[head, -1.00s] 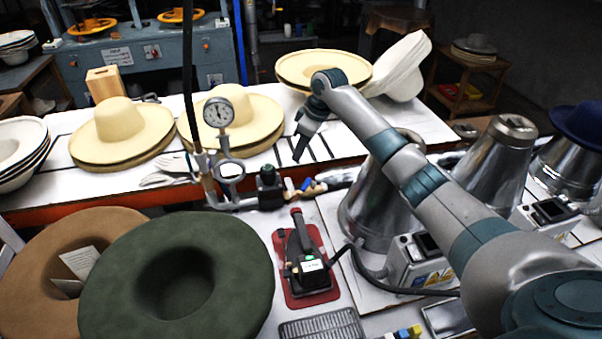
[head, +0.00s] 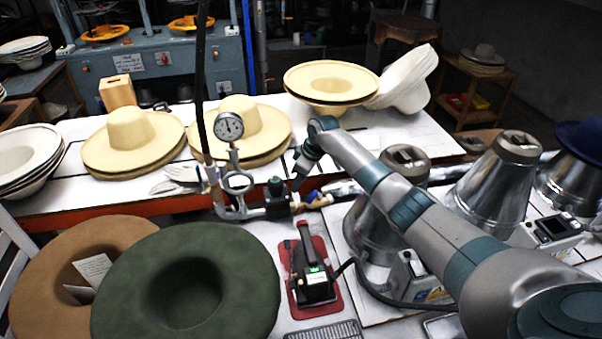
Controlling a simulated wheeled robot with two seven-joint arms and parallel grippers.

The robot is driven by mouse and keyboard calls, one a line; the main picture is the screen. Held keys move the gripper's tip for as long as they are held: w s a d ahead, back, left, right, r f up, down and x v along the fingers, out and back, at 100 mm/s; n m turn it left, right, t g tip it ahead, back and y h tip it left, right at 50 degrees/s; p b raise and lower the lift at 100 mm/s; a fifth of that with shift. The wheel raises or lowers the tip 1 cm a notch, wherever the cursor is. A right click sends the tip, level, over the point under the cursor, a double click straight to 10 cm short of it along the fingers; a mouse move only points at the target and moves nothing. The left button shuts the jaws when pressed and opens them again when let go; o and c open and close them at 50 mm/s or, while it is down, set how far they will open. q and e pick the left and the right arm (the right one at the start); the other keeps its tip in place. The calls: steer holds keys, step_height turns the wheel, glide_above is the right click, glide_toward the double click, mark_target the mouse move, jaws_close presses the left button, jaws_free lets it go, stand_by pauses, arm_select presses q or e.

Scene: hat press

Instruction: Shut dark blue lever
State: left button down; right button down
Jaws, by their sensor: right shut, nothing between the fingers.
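The dark blue lever (head: 313,195) is a small handle on a brass valve (head: 319,202), at the right end of the pipe assembly in the middle of the head view. It is too small to tell its exact angle. My right gripper (head: 297,183) is shut and empty, pointing down just left of the lever, close to the pipe fittings. I cannot tell whether it touches them. My left gripper is not in view.
A pressure gauge (head: 229,127) stands on the pipework to the left. A dark handheld device (head: 314,282) lies on a red mat in front. Green (head: 255,290) and brown felt hats fill the front left. Metal cones (head: 497,185) stand at the right. Straw hats (head: 131,150) sit behind.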

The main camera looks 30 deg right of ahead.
steer(key=s+d+p, duration=0.2)
steer(key=s+p, duration=0.1)
steer(key=shift+d+f, duration=0.15)
steer(key=shift+f, duration=0.2)
stand_by(0.4)
